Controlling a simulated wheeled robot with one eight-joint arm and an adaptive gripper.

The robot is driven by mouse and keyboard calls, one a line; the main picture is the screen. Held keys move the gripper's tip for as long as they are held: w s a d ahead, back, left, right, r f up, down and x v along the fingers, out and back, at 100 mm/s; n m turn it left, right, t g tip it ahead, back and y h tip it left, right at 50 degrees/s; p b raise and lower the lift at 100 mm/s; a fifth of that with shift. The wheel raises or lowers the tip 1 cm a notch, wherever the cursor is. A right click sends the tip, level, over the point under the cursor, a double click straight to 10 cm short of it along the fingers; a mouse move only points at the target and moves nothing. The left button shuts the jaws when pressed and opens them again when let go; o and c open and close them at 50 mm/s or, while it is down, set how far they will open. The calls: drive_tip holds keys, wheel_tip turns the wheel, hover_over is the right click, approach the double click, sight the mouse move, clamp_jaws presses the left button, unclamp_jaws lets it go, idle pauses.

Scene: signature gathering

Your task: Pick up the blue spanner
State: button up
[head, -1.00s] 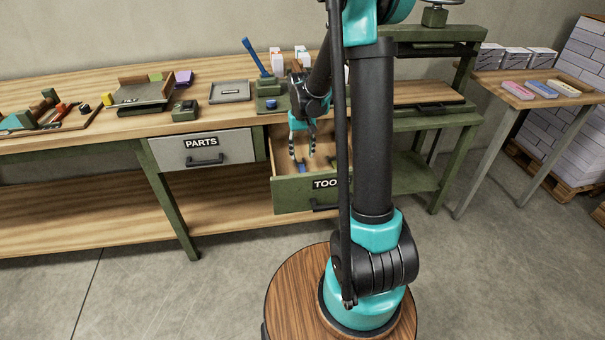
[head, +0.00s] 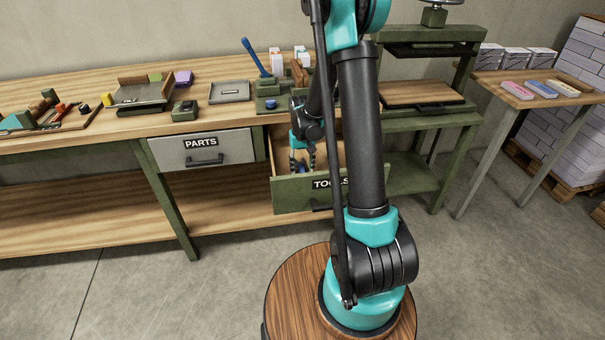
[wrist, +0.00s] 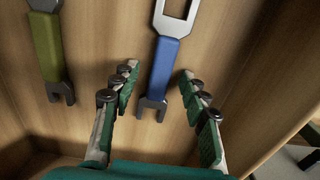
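The blue spanner (wrist: 164,65) lies on the wooden floor of the open tools drawer (head: 297,192), in the upper middle of the wrist view. Its blue handle runs up the picture, with a grey open jaw at the lower end and a grey head cut off at the top edge. My gripper (wrist: 157,74) is open, with one finger on each side of the spanner's lower part; I cannot tell whether either finger touches it. In the head view my gripper (head: 302,165) reaches down into the drawer, and the spanner is mostly hidden there.
A green spanner (wrist: 48,48) lies left of the blue one in the drawer. The drawer's side wall (wrist: 280,75) stands to the right in the wrist view. The closed parts drawer (head: 204,149) is to the left. The bench top (head: 225,117) above holds trays and tools.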

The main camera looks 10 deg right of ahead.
clamp_jaws()
drive_tip(key=shift+r, duration=0.1)
